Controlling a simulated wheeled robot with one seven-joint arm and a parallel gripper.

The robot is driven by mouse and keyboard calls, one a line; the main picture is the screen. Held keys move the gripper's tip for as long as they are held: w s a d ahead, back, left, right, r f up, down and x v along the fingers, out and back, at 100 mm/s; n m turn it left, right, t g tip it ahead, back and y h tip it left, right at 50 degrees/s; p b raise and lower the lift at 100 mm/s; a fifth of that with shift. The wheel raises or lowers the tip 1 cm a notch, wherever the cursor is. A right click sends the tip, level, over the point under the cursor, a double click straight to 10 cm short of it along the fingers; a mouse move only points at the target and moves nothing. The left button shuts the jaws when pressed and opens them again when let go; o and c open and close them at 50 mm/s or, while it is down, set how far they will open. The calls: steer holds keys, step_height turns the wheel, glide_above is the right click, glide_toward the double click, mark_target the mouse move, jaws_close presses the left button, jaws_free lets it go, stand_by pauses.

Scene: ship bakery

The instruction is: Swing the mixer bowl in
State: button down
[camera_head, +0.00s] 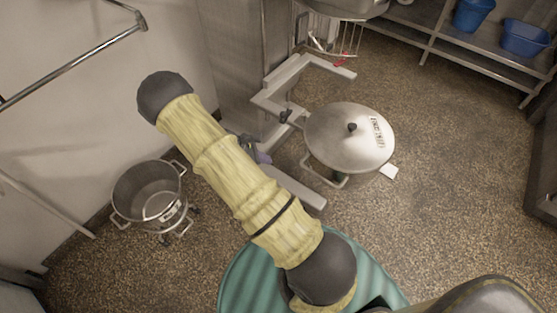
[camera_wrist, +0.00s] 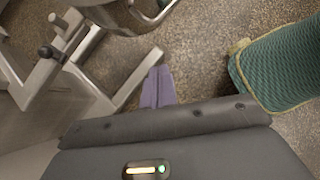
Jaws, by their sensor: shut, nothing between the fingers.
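The mixer bowl (camera_head: 336,163) is a round steel vessel with a lid, a black knob and a label, to the right of the mixer's frame (camera_head: 285,80) in the head view. A tube handle (camera_head: 322,180) stands out at its near side. Part of its rim and handle shows at the top of the wrist view (camera_wrist: 150,12). My gripper's purple fingers (camera_wrist: 157,87) are shut and empty, beside the frame's leg (camera_wrist: 142,74) and below the bowl in the wrist picture.
An open steel pot (camera_head: 148,190) on casters stands at the left by the wall. A black knob on a bracket (camera_wrist: 46,52) shows on the frame. A white piece (camera_head: 389,172) lies by the bowl. Blue tubs (camera_head: 525,37) sit on shelves at back right. Floor right of the bowl is clear.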

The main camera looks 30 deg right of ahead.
steer(key=d+r+x, duration=0.1)
steer(key=d+x, duration=0.1)
steer(key=x, duration=1)
steer(key=shift+s+r, duration=0.2)
steer(key=shift+r, duration=0.2)
steer(key=shift+w+d, duration=0.1)
